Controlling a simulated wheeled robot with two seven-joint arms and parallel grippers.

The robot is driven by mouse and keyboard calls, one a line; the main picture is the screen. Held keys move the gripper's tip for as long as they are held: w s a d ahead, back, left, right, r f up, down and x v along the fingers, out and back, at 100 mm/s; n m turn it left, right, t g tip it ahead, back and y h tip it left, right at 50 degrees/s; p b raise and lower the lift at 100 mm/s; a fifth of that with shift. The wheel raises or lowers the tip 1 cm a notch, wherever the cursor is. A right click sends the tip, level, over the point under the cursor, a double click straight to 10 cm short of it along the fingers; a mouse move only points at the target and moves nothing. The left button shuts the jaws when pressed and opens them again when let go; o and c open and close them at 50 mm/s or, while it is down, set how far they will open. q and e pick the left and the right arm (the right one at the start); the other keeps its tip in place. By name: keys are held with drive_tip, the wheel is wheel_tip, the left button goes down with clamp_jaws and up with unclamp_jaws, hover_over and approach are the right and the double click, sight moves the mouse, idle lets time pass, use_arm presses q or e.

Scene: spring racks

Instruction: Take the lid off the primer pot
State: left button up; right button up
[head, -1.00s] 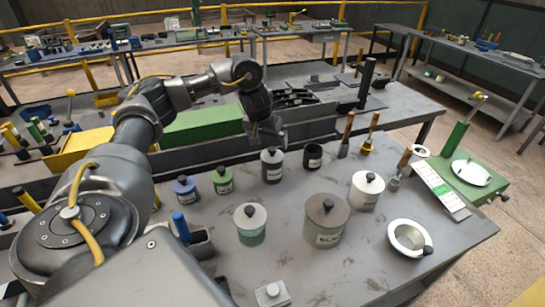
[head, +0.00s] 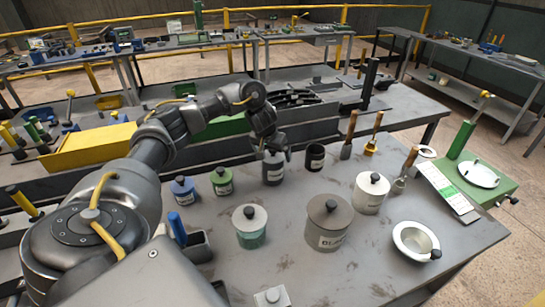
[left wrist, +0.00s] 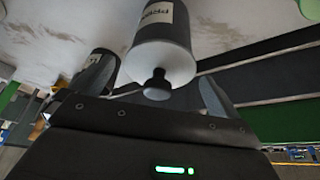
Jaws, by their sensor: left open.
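A dark grey pot with a black-knobbed lid (head: 273,168) stands in the back row on the bench. My left gripper (head: 275,154) is open right at its top, with the fingers on either side of the knob. In the left wrist view the pot (left wrist: 162,45) hangs upside down in the picture, and its label, cut off, seems to begin like "PRIMER". Its lid knob (left wrist: 157,84) sits between the open fingers. I cannot tell whether the fingers touch it. The lid is on the pot. My right gripper is not in view.
A green pot (head: 222,181) and a blue pot (head: 183,190) stand to the left. A teal-and-white pot (head: 250,228), a large brown pot (head: 327,223) and a white pot (head: 370,194) stand nearer me.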

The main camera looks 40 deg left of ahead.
use_arm(q)
drive_tip(key=shift+c, duration=0.3)
drive_tip(key=c, duration=0.9)
drive_tip(key=shift+w, duration=0.1)
